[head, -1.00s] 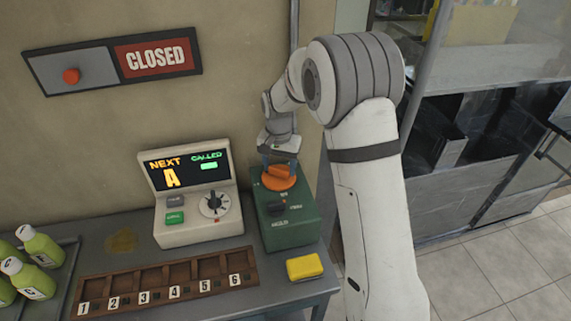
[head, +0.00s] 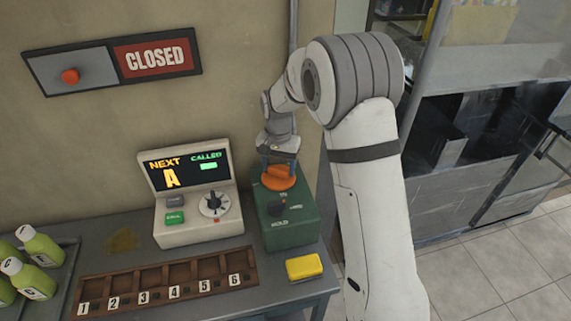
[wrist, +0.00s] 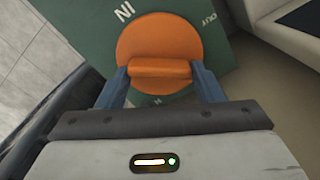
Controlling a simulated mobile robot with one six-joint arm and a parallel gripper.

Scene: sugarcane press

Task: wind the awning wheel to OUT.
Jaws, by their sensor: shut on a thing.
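The awning wheel is an orange disc with a raised bar across it (wrist: 160,42), on top of a green box (head: 290,232). My gripper (wrist: 160,80) is shut on the wheel's bar, with one blue finger at each end of it. In the wrist view the letters IN show at the upper left of the wheel and OUT at the upper right. A letter H shows at its near edge, partly covered. In the head view the wheel (head: 278,179) shows below my gripper.
A cream call console (head: 190,205) with a screen stands left of the green box. A numbered wooden rack (head: 165,282) and a yellow block (head: 304,267) lie in front. Green bottles (head: 40,247) stand at far left. A CLOSED sign (head: 155,57) hangs on the wall.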

